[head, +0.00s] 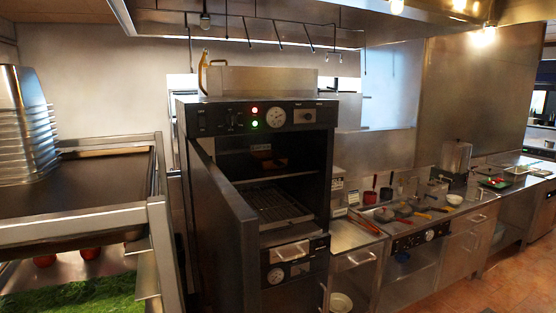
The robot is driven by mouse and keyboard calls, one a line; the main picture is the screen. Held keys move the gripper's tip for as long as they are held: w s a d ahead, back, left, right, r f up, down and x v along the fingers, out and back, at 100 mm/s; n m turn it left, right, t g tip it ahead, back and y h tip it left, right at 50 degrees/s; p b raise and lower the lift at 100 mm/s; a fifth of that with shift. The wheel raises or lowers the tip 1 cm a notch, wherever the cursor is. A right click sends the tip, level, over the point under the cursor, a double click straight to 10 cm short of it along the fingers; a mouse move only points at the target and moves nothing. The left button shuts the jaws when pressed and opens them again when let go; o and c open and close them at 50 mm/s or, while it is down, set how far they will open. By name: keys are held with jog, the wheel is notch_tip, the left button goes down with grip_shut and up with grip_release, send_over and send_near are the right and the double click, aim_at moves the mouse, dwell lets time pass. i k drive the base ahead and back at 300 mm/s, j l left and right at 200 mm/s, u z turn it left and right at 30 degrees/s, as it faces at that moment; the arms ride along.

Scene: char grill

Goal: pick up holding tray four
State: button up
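My gripper does not show in the head view. No label reading four can be made out, so I cannot tell which thing is holding tray four. A tall stack of nested metal containers (26,125) stands on the dark counter at the far left. A long steel tray-like box (262,79) lies on top of the char grill oven (262,117). Inside the open oven, a ribbed grate (270,203) sits on the middle level, with a small brownish item (268,163) above it, too dim to name.
The oven door (222,215) stands open toward me. The left counter (105,177) is mostly bare, with green produce (75,300) below. Several utensils and small pans crowd the right counter (350,236). Tiled floor (500,285) is clear at lower right.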

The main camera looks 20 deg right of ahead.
aim_at(266, 159)
jog(key=i+l+z, duration=0.1)
jog(key=i+l, duration=0.3)
jog(key=l, duration=0.2)
jog(key=i+l+z, duration=0.15)
jog(key=i+l, duration=0.25)
jog(key=l, duration=0.2)
jog(key=i+l+z, duration=0.1)
jog(key=i+l, duration=0.35)
jog(key=l, duration=0.1)
